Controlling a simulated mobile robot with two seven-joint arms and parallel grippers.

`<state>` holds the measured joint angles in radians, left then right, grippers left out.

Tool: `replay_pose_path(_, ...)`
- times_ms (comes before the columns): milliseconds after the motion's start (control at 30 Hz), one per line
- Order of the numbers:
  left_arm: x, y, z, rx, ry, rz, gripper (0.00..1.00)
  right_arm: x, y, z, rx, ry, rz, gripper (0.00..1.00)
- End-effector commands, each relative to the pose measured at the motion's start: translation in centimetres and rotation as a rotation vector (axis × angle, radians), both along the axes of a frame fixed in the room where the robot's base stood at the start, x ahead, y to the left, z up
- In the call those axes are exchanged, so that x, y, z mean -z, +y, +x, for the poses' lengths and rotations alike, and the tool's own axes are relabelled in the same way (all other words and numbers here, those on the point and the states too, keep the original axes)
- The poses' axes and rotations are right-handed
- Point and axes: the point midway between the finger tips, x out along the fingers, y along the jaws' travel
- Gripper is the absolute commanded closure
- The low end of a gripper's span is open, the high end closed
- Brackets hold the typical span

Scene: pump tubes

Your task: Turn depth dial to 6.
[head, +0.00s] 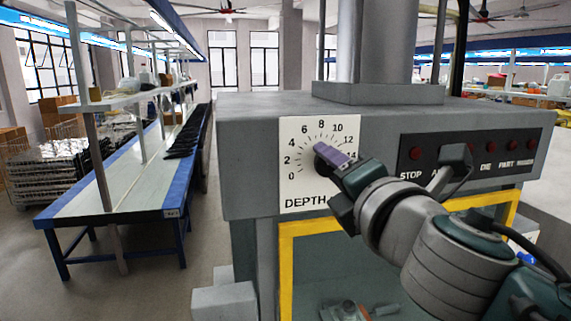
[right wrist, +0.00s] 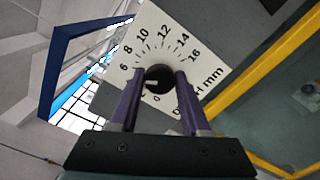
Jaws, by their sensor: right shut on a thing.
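The depth dial is a black round knob (right wrist: 159,79) on a white scale plate (head: 300,150) marked 0 to 16. My right gripper (head: 334,158) has purple fingers and reaches in from the right. Its fingers are shut on the knob, one on each side, as the right wrist view shows. A white mark on the knob points left in that view, a little below the 6. The low numbers beside it are partly hidden by a finger. In the head view my gripper hides most of the knob. My left gripper is out of view.
The plate is on the front of a grey machine (head: 250,170). Red buttons (head: 416,153), one labelled STOP, sit to the right, partly behind my arm. A yellow frame (head: 286,270) borders the opening below. A blue-edged bench (head: 110,180) stands at left.

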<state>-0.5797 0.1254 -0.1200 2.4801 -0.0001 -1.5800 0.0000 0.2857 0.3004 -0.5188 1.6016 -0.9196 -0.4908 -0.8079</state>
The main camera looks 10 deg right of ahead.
Motion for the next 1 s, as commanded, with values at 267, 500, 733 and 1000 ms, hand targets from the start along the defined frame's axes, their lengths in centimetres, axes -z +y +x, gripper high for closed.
replay_pose_path(267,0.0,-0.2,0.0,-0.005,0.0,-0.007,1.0,0.1,0.1,0.0,-0.001,0.002,0.001,0.51)
replay_pose_path(500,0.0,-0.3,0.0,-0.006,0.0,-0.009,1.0,0.1,0.0,0.0,0.0,0.001,0.001,0.24)
replay_pose_path(733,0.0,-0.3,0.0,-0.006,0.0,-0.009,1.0,0.0,0.0,0.0,0.0,0.001,0.001,0.24)
replay_pose_path(1000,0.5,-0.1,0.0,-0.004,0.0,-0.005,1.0,0.2,-0.1,-2.3,-0.001,0.002,0.002,0.24)
